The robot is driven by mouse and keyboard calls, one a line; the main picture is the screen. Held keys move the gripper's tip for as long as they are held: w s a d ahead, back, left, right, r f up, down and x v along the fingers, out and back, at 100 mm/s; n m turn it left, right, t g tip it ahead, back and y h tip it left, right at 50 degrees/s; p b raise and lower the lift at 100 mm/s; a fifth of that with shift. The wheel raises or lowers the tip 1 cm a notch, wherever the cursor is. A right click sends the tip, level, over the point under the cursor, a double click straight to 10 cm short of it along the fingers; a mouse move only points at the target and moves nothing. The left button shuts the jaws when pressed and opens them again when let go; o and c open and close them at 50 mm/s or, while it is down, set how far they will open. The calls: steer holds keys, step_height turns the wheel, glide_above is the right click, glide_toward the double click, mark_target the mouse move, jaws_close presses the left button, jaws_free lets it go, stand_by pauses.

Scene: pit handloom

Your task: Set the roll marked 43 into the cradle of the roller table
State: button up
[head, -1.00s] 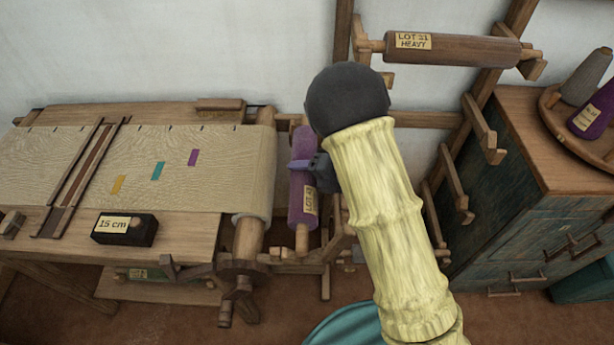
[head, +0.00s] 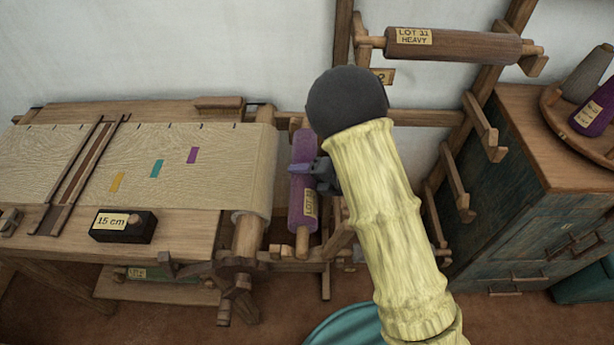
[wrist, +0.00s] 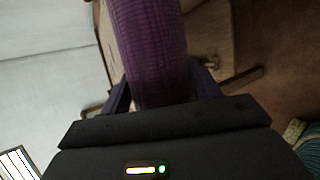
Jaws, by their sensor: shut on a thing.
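A purple cloth roll (head: 303,165) with wooden ends and a yellow label stands nearly lengthwise beside the right end of the loom; its label is too small to read surely. My gripper (head: 312,168) is shut on the roll near its middle. In the wrist view the purple roll (wrist: 150,50) runs up from between the dark jaws (wrist: 160,98). The roller table (head: 283,254) shows as wooden framing below and around the roll's near end. The cradle is mostly hidden by the roll and my arm, so I cannot tell whether the roll touches it.
The loom (head: 180,225) with cream cloth fills the left, with a black block marked 15 cm (head: 123,226) on it. A cabinet (head: 540,190) stands at right.

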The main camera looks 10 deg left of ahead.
steer(key=o, duration=1.4)
steer(key=shift+s+f, duration=0.1)
steer(key=shift+f, duration=0.15)
steer(key=shift+o, duration=0.2)
steer(key=shift+r, duration=0.15)
steer(key=shift+r+p, duration=0.55)
steer(key=shift+p, duration=0.2)
steer(key=v, duration=1.2)
steer(key=shift+f, duration=0.1)
